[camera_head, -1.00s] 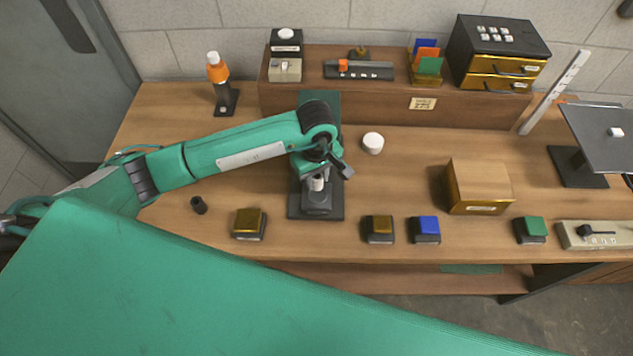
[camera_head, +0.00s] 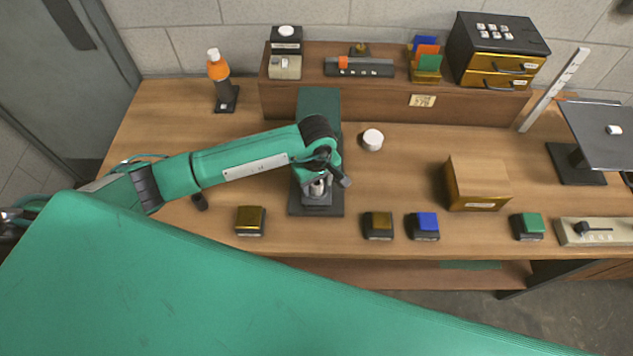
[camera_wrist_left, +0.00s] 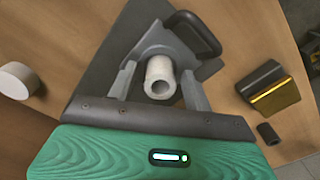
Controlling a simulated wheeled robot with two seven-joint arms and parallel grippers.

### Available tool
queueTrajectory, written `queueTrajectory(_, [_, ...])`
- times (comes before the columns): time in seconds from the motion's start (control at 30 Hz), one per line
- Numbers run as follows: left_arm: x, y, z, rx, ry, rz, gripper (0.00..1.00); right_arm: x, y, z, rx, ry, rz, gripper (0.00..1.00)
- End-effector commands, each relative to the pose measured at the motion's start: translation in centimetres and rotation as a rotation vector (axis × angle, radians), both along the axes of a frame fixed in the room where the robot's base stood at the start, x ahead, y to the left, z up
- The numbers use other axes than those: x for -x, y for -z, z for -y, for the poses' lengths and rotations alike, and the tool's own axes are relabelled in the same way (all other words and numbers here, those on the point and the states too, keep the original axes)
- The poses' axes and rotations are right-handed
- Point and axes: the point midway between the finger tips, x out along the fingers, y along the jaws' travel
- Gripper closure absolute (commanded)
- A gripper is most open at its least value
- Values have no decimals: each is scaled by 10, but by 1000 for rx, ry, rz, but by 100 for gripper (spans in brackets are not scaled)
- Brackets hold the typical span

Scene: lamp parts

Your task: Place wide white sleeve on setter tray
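A white hollow sleeve (camera_wrist_left: 160,77) stands on a grey and dark fixture (camera_head: 318,207) near the middle of the bench. My left gripper (camera_wrist_left: 157,85) has its fingers apart on either side of the sleeve, with small gaps showing in the left wrist view. In the head view my left gripper (camera_head: 318,187) is low over the fixture and mostly covers the sleeve. A dark flat plate on a stand (camera_head: 590,130), possibly the setter tray, is at the far right and bears a small white piece (camera_head: 614,130). My right gripper is not in view.
A short white cylinder (camera_head: 372,140) stands behind and right of the fixture. A small black cylinder (camera_head: 200,203) is partly behind my arm. Coloured-top blocks (camera_head: 378,226) line the front edge. A wooden box (camera_head: 478,184) stands right of centre, with bare bench between it and the fixture.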

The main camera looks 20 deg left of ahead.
Motion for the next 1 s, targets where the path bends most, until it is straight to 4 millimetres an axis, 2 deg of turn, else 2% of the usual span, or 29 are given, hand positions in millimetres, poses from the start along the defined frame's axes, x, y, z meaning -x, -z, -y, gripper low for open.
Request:
queueTrajectory(0.27, [0,-5,0,0,0,-1,49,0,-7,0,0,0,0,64])
queueTrajectory(0.3, [-1,-8,0,0,1,3,49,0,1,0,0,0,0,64])
queueTrajectory(0.7, [-1,-88,0,0,2,5,49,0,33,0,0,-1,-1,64])
queueTrajectory(0.9, [0,-114,0,0,1,1,49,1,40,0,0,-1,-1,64])
queueTrajectory(1.0, [0,-120,0,-1,0,1,49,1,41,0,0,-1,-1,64])
